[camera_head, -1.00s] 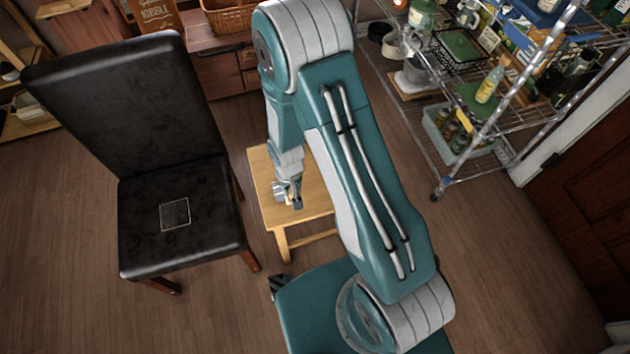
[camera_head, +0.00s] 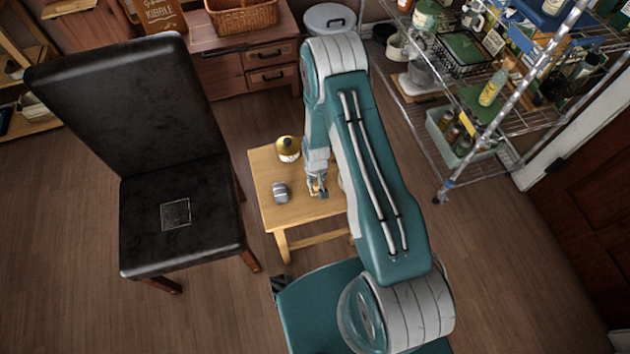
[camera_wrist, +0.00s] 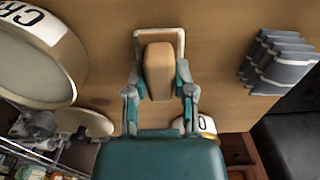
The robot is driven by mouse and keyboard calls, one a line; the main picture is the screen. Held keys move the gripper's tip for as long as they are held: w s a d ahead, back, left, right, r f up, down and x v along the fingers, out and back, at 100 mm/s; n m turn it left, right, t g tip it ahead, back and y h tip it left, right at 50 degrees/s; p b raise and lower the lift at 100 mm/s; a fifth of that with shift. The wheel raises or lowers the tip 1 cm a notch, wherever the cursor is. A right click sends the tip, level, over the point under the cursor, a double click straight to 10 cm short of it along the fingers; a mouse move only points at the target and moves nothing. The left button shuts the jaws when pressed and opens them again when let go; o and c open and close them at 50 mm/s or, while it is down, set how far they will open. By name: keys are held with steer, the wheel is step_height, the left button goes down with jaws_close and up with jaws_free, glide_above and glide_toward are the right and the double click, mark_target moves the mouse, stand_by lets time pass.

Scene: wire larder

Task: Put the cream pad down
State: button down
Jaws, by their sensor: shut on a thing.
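A tan-cream block, which I take to be the cream pad (camera_wrist: 158,72), stands between my fingers in the wrist view. My gripper (camera_wrist: 159,95) is shut on its sides. In the head view my gripper (camera_head: 318,190) is low over the right part of the small wooden table (camera_head: 268,215), with a small tan bit showing at its tip. Just beyond the pad in the wrist view is a pale square outline (camera_wrist: 180,36) on the wood, partly hidden by the pad. I cannot tell whether the pad touches the tabletop.
A grey striped folded bundle (camera_head: 281,192) and a yellow-topped jar (camera_head: 288,150) are on the table left of my gripper. A large pale lettered container (camera_wrist: 35,60) is close by in the wrist view. A black chair (camera_head: 180,215) with a square outline on its seat stands left; a wire rack (camera_head: 480,175) stands right.

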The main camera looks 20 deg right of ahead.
steer(key=shift+d, duration=0.2)
steer(key=shift+a, duration=0.1)
steer(key=c, duration=0.6)
jaws_free()
steer(key=shift+a+f, duration=0.1)
steer(key=shift+a, duration=0.05)
steer(key=shift+c, duration=0.2)
steer(key=shift+o, duration=0.9)
steer(key=shift+a, duration=0.2)
steer(key=shift+d, duration=0.2)
